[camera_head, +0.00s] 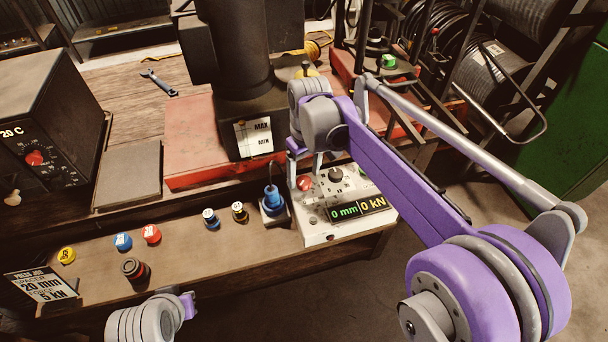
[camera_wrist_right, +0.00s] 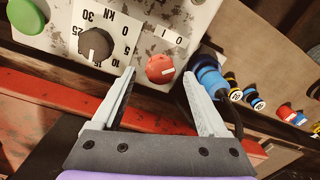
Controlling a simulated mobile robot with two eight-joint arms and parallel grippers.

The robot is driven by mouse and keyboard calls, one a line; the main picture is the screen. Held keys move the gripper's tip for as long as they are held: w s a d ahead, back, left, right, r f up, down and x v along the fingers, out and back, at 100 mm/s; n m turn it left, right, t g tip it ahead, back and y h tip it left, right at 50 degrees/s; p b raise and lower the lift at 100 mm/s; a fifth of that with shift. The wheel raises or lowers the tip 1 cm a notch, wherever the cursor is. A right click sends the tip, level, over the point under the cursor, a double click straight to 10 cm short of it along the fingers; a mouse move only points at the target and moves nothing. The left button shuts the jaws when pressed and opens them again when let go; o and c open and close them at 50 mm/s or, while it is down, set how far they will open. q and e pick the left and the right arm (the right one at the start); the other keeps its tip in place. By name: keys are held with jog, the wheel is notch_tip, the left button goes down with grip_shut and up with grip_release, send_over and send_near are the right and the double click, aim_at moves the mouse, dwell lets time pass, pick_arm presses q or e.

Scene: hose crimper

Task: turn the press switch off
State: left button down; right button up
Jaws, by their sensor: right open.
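The press's control box (camera_head: 318,228) stands at the right end of the bench, with a red rotary switch (camera_head: 304,183) on its panel. In the right wrist view the red switch (camera_wrist_right: 160,69) has a white pointer mark, and a small white label with markings sits beside it. My right gripper (camera_wrist_right: 159,76) is open, its two fingers on either side of the switch in that view. Nothing is between them but the switch, and I cannot tell whether they touch it. My left wrist (camera_head: 150,320) shows at the bottom; its fingers cannot be made out.
A black force dial (camera_wrist_right: 95,45) and a green button (camera_wrist_right: 25,17) are beside the switch. The display (camera_head: 358,208) reads 0 mm and 0 kN. Several coloured spacers and a press job card (camera_head: 42,285) are on the bench.

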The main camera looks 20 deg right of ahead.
aim_at(306, 178)
notch_tip(306, 178, up, 10)
jog(key=shift+d+f+p, duration=0.2)
jog(key=shift+f+p, duration=0.05)
jog(key=shift+p, duration=0.05)
jog(key=shift+w, duration=0.1)
jog(key=s+d+f+t, duration=0.1)
jog(key=s+f, duration=0.1)
jog(key=s, duration=0.2)
jog(key=s+f+m+t, duration=0.1)
jog(key=s+f, duration=0.1)
jog(key=s, duration=0.2)
jog(key=s+d+f+m+t, duration=0.1)
jog(key=s+f, duration=0.1)
jog(key=s, duration=0.2)
jog(key=shift+d+f, duration=0.25)
jog(key=shift+d, duration=0.1)
jog(key=s+d+f+m+t, duration=0.1)
jog(key=s+f+m+t, duration=0.1)
jog(key=s+f, duration=0.6)
jog(key=shift+s+d+f+t+h, duration=0.2)
jog(key=shift+s+f+t+h, duration=0.05)
jog(key=shift+s+t+h, duration=0.1)
